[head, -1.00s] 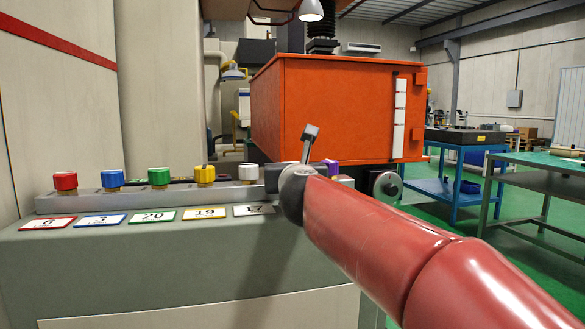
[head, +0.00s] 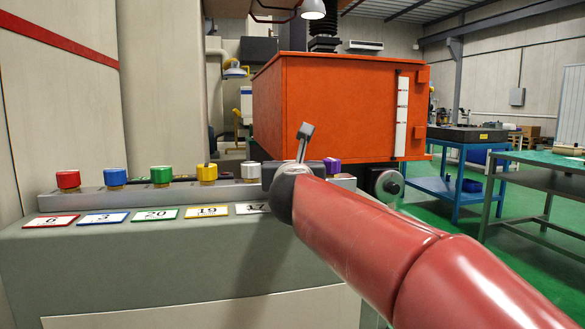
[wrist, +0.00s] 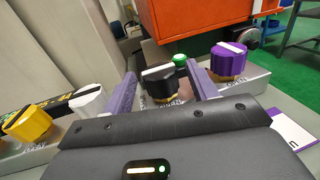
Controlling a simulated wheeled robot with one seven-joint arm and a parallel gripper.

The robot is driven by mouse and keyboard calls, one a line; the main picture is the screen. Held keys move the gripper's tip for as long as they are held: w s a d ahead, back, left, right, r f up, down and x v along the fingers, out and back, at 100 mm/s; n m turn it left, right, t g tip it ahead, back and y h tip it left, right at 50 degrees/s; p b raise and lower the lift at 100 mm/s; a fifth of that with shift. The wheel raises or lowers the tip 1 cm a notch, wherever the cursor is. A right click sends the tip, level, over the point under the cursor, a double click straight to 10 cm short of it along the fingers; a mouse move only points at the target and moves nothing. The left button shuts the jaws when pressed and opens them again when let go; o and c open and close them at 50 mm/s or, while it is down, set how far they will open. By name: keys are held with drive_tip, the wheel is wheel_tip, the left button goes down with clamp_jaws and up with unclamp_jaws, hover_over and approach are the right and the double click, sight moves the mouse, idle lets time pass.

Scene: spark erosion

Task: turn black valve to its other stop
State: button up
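The black valve (wrist: 159,86) is a black knob with a white stripe on a brass stem, on the grey rail. In the wrist view its stripe runs roughly left to right, across the gap between the fingers. My gripper (wrist: 161,72) is open, with one purple-grey finger on each side of the valve. Gaps show between the knob and both fingers, so it does not look gripped. In the head view my gripper's dark body (head: 310,173) and my red arm hide the black valve.
Neighbours on the rail are the white valve (wrist: 88,98) and yellow valve (wrist: 28,122) to the left and the purple valve (wrist: 229,60) close on the right. A green button (wrist: 180,60) sits behind. An orange tank (head: 330,105) stands behind the rail.

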drive_tip(key=s, duration=0.7)
drive_tip(key=shift+s+d+b, duration=0.25)
drive_tip(key=shift+s+b, duration=0.1)
drive_tip(key=shift+s, duration=0.05)
